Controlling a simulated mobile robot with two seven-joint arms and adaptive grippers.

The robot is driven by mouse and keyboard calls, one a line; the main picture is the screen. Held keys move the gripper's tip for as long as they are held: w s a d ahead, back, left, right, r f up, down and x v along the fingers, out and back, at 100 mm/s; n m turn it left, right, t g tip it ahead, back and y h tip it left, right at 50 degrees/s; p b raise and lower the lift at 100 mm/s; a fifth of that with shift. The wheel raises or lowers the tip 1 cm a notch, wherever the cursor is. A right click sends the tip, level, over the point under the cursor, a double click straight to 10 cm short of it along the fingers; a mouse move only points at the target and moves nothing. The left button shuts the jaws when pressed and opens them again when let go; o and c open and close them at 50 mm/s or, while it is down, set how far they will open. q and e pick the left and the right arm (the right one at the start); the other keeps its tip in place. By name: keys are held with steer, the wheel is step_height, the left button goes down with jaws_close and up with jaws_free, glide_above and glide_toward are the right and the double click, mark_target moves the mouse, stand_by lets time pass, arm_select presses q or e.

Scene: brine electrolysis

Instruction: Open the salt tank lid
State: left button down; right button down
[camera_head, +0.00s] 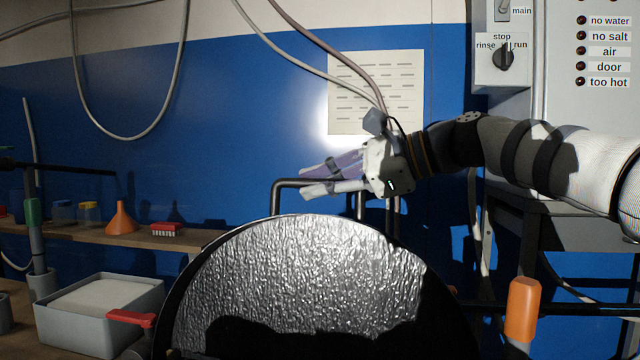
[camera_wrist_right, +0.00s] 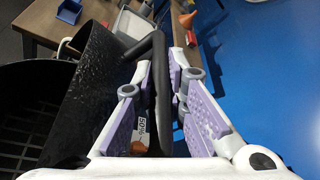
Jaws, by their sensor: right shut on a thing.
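My right gripper (camera_head: 310,180) is at this handle, behind the lid. In the right wrist view, the handle (camera_wrist_right: 160,80) runs between the two purple-padded fingers, which are shut on it. The lid (camera_wrist_right: 92,85) shows there beside the handle, and the open black tank (camera_wrist_right: 25,115) with a grid inside is at left. My left gripper is not in view.
A wooden shelf (camera_head: 190,241) with an orange funnel (camera_head: 122,219) and a red brush (camera_head: 166,229) is at left. A grey bin (camera_head: 75,335) stands below it. A control box (camera_head: 502,75) hangs at upper right. An orange handle (camera_head: 522,310) stands right of the lid.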

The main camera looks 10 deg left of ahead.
steer(key=shift+f, duration=0.1)
steer(key=c, duration=1.6)
jaws_free()
steer(key=v, duration=1.2)
